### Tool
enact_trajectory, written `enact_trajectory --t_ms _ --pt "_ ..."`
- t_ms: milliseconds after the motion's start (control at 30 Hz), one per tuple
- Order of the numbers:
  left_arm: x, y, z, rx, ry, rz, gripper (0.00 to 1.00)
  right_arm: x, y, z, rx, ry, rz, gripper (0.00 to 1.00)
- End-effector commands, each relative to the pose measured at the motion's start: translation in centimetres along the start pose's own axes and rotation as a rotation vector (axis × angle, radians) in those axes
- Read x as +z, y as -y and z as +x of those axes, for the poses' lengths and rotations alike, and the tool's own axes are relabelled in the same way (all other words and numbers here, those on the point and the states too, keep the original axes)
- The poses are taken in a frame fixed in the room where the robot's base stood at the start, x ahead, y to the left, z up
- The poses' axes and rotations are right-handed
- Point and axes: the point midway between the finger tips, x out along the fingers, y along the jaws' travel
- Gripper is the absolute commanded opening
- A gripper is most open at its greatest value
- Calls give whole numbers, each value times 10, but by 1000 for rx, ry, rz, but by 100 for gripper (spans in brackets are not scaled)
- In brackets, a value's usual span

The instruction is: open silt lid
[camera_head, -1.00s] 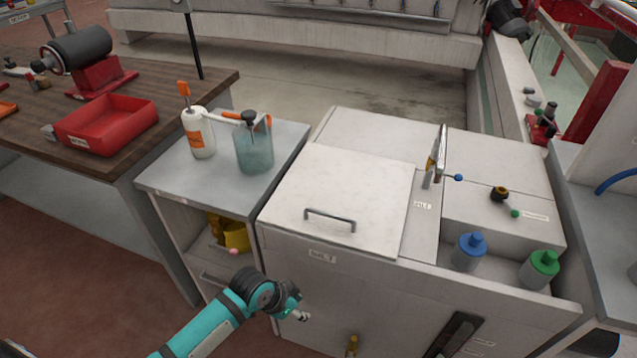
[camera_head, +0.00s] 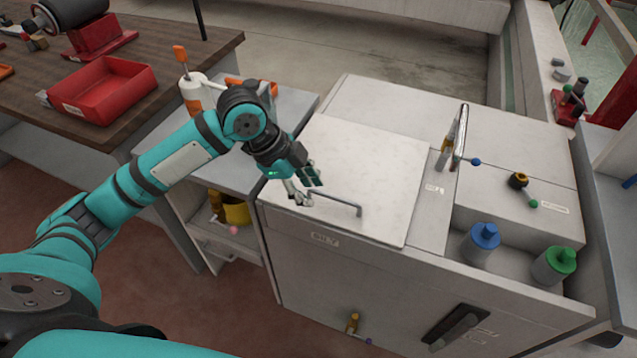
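The silt lid (camera_head: 375,165) is a flat white square panel lying closed on top of the white cabinet, above a label reading SILT. Its grey bar handle (camera_head: 345,206) runs along the front part of the lid. My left gripper (camera_head: 307,194) is just above the lid's front left area, at the left end of the handle. Its fingers look spread apart, with nothing seen between them. I cannot tell whether it touches the handle. My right gripper is not in view.
A grey side table (camera_head: 296,105) on the left holds a white bottle (camera_head: 192,97) and a container mostly hidden by my arm. A tap (camera_head: 459,140) stands right of the lid. Blue-capped (camera_head: 481,243) and green-capped (camera_head: 554,264) bottles stand at the front right.

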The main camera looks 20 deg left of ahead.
Motion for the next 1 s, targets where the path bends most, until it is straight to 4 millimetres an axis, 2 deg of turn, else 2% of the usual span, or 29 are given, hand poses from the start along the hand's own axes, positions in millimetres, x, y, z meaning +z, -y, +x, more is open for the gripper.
enact_trajectory --t_ms 33,200,300,400,567,1000 --pt "4 13 -22 -4 12 35 34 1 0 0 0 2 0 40" --pt "11 32 -87 24 8 137 34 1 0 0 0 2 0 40" --pt "12 35 -109 35 -4 165 34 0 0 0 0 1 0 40" --pt "13 36 -116 41 -12 177 34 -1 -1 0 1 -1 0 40" --pt "12 34 -101 46 -13 178 34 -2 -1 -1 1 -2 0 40" --pt "10 30 -7 45 -15 177 34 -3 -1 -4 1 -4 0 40"
